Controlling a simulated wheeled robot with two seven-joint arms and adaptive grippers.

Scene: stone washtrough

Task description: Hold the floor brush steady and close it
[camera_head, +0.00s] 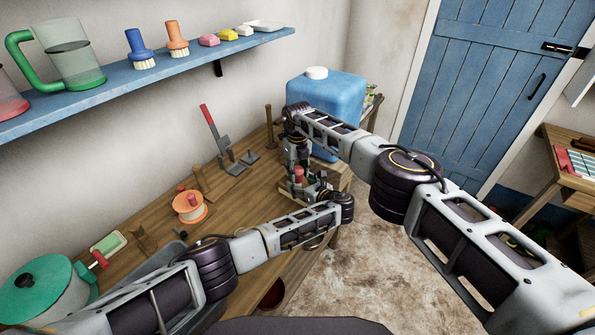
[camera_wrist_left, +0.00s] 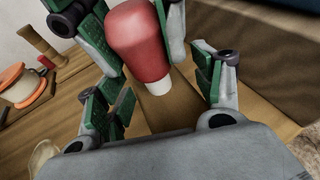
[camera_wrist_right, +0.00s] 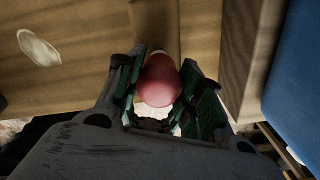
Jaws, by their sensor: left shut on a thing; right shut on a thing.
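The floor brush shows as a red rounded part (camera_head: 299,175) at the front right of the bench. In the left wrist view its red part (camera_wrist_left: 138,40) ends in a white collar. My right gripper (camera_wrist_right: 160,82) is shut on the red part. My left gripper (camera_wrist_left: 165,88) comes in from the side, its fingers either side of a brown piece below the collar; its exact contact is hard to see. In the head view my left gripper (camera_head: 306,190) and my right gripper (camera_head: 297,160) meet there, and the arms hide much of the brush.
A blue canister (camera_head: 335,95) stands close behind my right arm. A red-handled lever tool (camera_head: 215,135), an orange spool (camera_head: 190,206) and a green pot (camera_head: 40,290) stand on the bench (camera_head: 150,220). A blue shelf (camera_head: 115,88) holds jugs and brushes.

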